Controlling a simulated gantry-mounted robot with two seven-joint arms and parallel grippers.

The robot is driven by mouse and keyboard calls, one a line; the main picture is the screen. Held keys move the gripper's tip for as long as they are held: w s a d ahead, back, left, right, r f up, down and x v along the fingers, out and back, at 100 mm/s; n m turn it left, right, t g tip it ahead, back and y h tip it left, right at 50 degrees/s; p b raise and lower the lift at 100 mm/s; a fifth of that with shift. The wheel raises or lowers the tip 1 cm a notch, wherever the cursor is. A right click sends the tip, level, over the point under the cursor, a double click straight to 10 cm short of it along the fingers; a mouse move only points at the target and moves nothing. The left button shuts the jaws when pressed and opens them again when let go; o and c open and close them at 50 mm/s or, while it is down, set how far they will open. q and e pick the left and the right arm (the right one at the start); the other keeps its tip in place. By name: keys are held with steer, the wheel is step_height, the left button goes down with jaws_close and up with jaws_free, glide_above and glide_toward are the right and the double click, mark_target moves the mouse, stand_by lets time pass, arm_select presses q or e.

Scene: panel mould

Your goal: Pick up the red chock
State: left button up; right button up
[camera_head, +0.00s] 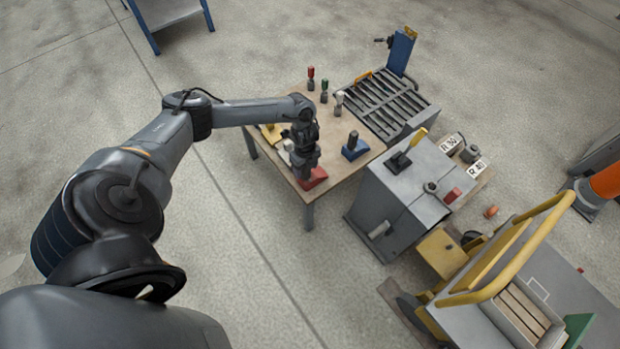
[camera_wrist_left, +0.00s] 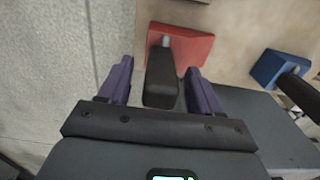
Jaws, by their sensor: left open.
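The red chock (camera_head: 315,179) lies on the wooden table near its front corner, partly hidden by my left gripper (camera_head: 304,172). In the left wrist view the red chock (camera_wrist_left: 190,46) shows a red block with a black handle on a short metal stem. My left gripper (camera_wrist_left: 158,68) is open there, its two purple fingers on either side of the black handle. A gap shows on each side of the handle, narrower on the right. Whether a finger touches it, I cannot tell. My right gripper is in neither view.
A blue chock (camera_head: 355,150) with a black handle stands to the right on the table (camera_head: 330,122), and a yellow one (camera_head: 270,133) is partly hidden behind my arm. Red, green and white-topped pieces stand farther back. A grey slatted rack (camera_head: 385,98) and grey cabinet (camera_head: 405,190) adjoin the table.

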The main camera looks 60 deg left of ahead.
arm_select(q)
step_height(320, 180, down, 2)
steer(key=shift+f+b, duration=0.15)
steer(key=shift+b, duration=0.2)
jaws_close()
